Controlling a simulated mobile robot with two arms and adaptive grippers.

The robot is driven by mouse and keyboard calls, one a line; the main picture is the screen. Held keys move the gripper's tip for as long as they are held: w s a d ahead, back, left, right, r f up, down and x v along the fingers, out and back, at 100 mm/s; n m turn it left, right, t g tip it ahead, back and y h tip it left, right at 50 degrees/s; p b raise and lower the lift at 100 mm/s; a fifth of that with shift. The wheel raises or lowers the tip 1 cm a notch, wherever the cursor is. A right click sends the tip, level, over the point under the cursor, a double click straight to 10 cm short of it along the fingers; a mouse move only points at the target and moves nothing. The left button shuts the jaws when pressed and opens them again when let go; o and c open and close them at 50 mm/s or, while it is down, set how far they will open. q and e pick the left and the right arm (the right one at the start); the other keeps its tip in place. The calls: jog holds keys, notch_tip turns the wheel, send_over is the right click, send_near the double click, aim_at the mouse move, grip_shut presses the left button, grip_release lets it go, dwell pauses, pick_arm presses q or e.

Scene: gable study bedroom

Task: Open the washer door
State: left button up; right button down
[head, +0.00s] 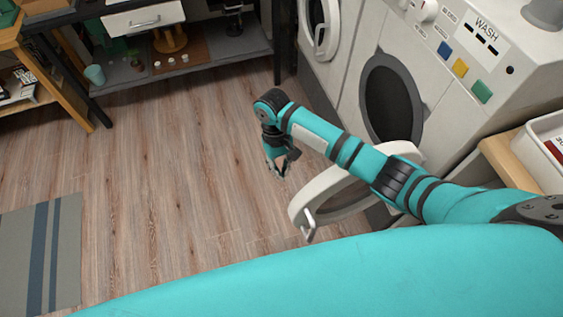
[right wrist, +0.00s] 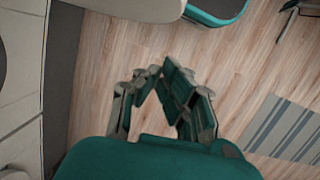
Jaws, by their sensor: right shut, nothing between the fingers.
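The washer (head: 440,90) stands at the right, with a dark round opening (head: 388,100) in its front. Its white ring-shaped door (head: 300,204) is swung wide open, out over the floor, with a metal handle (head: 309,226) at its free edge. My right arm passes over the door and hides part of it. My right gripper (head: 279,172) is beyond the door's free edge, apart from the handle, shut and empty. In the right wrist view its fingers (right wrist: 157,72) come together at the tips over bare floor. My left gripper is not in view.
A second machine (head: 325,25) with a closed round door stands beyond the washer. A dark shelf unit (head: 190,72) is at the back, and a striped rug (head: 40,255) lies at the left. A white bin (head: 545,140) is at the right. The middle floor is clear.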

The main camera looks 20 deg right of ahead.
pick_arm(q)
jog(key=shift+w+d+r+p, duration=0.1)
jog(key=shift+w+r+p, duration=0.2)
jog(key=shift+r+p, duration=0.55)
pick_arm(e)
jog(key=s+f, duration=0.5)
jog(key=f, duration=0.1)
jog(key=shift+d, duration=0.35)
